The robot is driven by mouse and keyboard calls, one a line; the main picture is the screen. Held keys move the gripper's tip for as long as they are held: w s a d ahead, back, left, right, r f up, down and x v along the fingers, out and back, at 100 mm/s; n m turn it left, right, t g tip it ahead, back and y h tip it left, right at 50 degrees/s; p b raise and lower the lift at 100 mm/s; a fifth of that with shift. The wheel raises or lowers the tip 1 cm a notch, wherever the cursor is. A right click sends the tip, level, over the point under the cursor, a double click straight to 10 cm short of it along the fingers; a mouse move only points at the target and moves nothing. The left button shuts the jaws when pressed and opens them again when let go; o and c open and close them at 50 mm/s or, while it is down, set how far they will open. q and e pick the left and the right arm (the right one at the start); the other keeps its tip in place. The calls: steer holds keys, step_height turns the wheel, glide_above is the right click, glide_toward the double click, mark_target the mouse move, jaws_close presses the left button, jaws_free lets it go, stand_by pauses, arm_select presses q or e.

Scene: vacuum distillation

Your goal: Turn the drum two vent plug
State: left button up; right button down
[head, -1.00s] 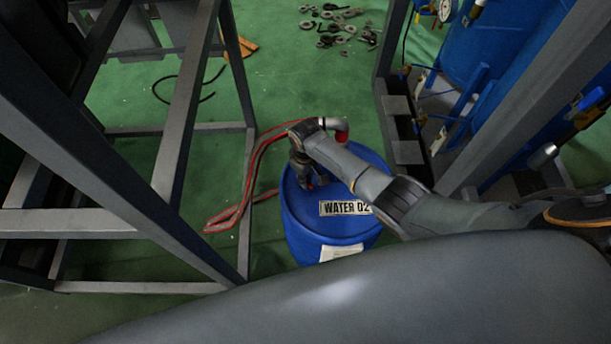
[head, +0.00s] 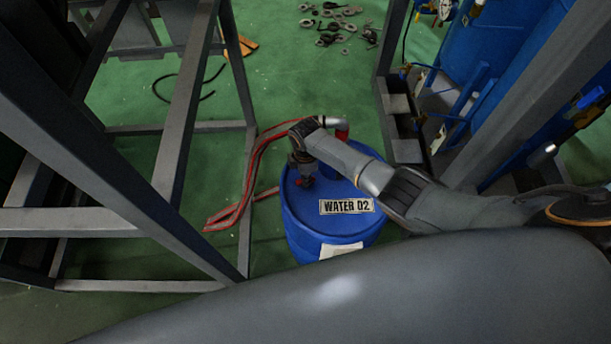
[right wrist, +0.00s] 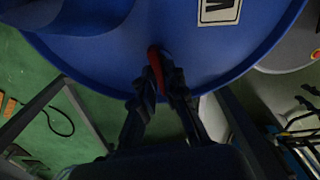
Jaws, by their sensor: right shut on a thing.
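The blue drum (head: 325,222) labelled WATER 02 stands upright on the green floor in the head view. My right gripper (head: 304,182) points down over the left part of its lid. A small red vent plug (right wrist: 155,62) shows between the fingertips in the right wrist view, near the drum's rim. My right gripper (right wrist: 163,84) is shut on this plug there. The fingers hide part of the plug. My left gripper is not in view.
A grey metal frame (head: 172,150) stands left of the drum, with a red hose (head: 243,195) between them. Another grey post (head: 510,100) and blue tanks (head: 505,55) are at the right. Loose metal parts (head: 335,25) lie on the floor at the back.

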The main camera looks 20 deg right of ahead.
steer(key=shift+n, duration=1.6)
steer(key=c, duration=1.4)
jaws_free()
steer(key=shift+r, duration=0.1)
step_height(320, 180, up, 12)
